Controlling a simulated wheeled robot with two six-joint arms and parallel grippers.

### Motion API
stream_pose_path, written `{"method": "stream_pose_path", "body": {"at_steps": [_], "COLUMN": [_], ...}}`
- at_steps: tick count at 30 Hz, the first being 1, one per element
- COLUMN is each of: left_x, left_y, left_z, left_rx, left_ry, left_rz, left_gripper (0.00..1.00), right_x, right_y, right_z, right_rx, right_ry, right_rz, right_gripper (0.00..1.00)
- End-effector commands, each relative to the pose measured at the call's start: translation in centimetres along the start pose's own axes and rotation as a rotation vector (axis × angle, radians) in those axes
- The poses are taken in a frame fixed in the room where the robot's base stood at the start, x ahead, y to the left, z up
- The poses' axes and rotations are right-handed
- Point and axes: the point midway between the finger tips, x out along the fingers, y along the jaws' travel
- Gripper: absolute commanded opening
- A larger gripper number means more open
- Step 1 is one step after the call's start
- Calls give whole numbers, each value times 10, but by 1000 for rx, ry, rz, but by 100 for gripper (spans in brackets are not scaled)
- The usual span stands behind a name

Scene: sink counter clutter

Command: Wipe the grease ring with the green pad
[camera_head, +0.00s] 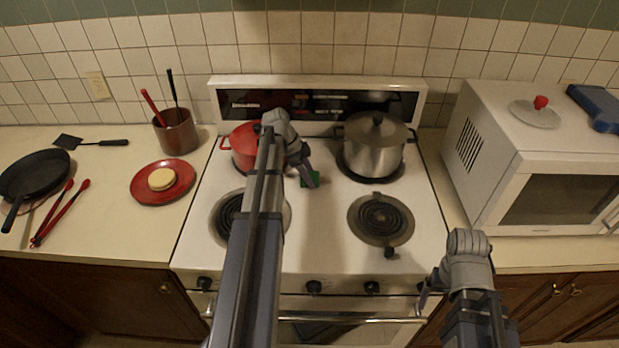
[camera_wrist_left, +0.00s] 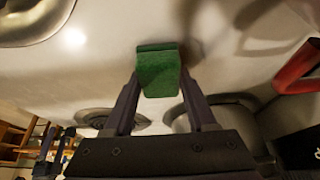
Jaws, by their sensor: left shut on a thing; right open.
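The green pad (camera_head: 313,180) is at the middle of the white stovetop, between the back burners. My left gripper (camera_head: 307,178) is shut on it. In the left wrist view the green pad (camera_wrist_left: 158,72) sits between the two fingertips, close to the white surface; I cannot tell whether it touches. I cannot make out a grease ring on the stovetop; my left arm hides part of it. My right gripper (camera_head: 426,294) is open and empty at the stove's front right edge.
A red pot (camera_head: 243,148) stands on the back left, close to my left gripper. A steel pot (camera_head: 374,150) stands on the back right. The front right burner (camera_head: 380,217) is bare. A microwave (camera_head: 540,150) is at right; a red plate (camera_head: 140,190) is on the left counter.

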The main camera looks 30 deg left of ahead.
Motion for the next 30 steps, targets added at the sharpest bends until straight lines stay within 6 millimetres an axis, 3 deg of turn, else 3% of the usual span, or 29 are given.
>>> {"method": "stream_pose_path", "body": {"at_steps": [7, 19, 30], "left_x": [-1, -1, 2], "left_y": [-24, -33, -63], "left_z": [0, 0, 1], "left_rx": [0, 0, 0], "left_ry": [-2, -1, -1], "left_rz": [-2, -1, -2], "left_gripper": [12, 12, 12], "right_x": [-1, -1, 2], "right_y": [0, 0, 0], "right_z": [0, 0, 0], "right_rx": [0, 0, 0], "right_ry": [0, 0, 0], "right_rz": [0, 0, 0], "right_gripper": [92, 92, 92]}}
